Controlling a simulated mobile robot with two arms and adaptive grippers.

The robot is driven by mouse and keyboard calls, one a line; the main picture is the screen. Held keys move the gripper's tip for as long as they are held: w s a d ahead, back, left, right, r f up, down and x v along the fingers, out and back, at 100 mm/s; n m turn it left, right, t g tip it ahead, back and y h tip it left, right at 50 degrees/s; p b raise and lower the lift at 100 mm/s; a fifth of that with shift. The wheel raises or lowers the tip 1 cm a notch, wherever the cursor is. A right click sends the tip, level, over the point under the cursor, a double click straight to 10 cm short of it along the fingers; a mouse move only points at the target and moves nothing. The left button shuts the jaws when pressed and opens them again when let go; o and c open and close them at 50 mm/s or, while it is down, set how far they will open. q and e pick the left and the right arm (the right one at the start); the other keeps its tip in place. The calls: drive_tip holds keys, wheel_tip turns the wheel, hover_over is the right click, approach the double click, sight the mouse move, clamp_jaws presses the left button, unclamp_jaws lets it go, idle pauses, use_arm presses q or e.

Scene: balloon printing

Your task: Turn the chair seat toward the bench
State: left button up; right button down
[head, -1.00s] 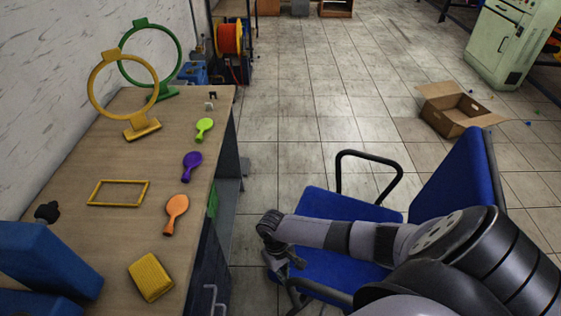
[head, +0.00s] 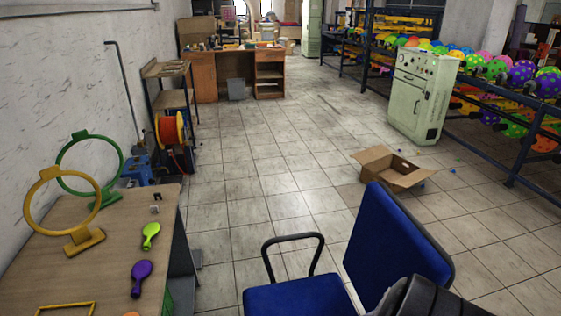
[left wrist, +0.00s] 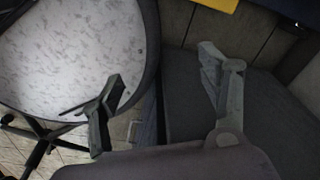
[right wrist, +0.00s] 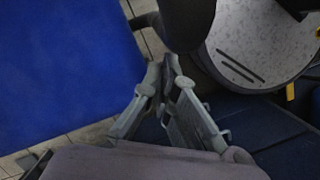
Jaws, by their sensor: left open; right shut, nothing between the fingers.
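The blue office chair stands at the bottom of the head view, right of the bench (head: 105,215). Its backrest (head: 392,250) is on the right and its seat (head: 300,297) extends left toward the bench; the picture edge cuts off the seat. A black armrest (head: 291,240) is on its far side. My right gripper (right wrist: 165,68) is shut and empty in the right wrist view, beside a flat blue surface (right wrist: 65,70), apparently part of the chair. My left gripper (left wrist: 162,68) is open and empty.
The bench carries ring stands (head: 82,240) and paddles (head: 141,277). An open cardboard box (head: 390,168) lies on the floor behind the chair. A green cabinet (head: 423,95) and balloon racks stand at the right. The tiled floor in the middle is clear.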

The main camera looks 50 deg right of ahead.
drive_tip(key=v, duration=1.1)
drive_tip(key=shift+w+r, duration=0.15)
drive_tip(key=shift+r, duration=0.25)
